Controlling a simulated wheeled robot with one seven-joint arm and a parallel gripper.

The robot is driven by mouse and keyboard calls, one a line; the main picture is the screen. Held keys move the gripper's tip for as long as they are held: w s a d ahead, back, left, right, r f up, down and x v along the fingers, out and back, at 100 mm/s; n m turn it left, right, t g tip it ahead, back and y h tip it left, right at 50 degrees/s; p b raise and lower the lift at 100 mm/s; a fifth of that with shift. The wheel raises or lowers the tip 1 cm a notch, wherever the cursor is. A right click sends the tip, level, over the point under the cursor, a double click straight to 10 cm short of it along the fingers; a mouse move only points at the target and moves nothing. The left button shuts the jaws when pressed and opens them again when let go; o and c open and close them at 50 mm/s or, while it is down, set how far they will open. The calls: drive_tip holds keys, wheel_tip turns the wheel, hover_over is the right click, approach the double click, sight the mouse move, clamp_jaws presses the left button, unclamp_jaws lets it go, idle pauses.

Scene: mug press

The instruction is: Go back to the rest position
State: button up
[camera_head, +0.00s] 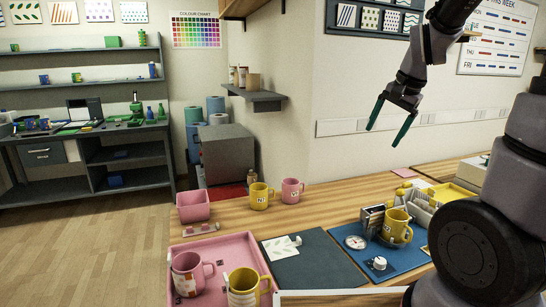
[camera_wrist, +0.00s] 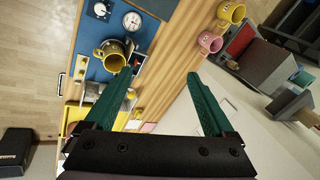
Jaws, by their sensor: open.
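My gripper (camera_head: 391,112) is open and empty, with two green fingers. In the head view it hangs in the air above the back of the wooden bench (camera_head: 324,199), in front of the wall. In the wrist view its fingers (camera_wrist: 164,80) are spread wide with nothing between them. A yellow mug (camera_head: 396,226) sits in the press on the blue mat (camera_head: 420,253), below and apart from the gripper. The same mug shows in the wrist view (camera_wrist: 112,60).
A pink tray (camera_head: 212,243) holds a pink mug (camera_head: 188,273) and a yellow mug (camera_head: 243,286). Another yellow mug (camera_head: 260,196) and pink mug (camera_head: 291,190) stand at the bench's back. A wall shelf (camera_head: 257,98) and a dark panel (camera_head: 372,20) are near the arm.

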drive_tip(key=s+a+r+n+t, duration=0.1)
drive_tip(key=s+a+r+n, duration=0.1)
drive_tip(key=s+r, duration=0.2)
drive_tip(key=s+a+r+n+t, duration=0.2)
drive_tip(key=s+r, duration=0.3)
drive_tip(key=s, duration=0.6)
drive_tip(key=shift+s+a+r+n, duration=0.15)
drive_tip(key=shift+a+r+n, duration=0.25)
drive_tip(key=shift+n, duration=0.3)
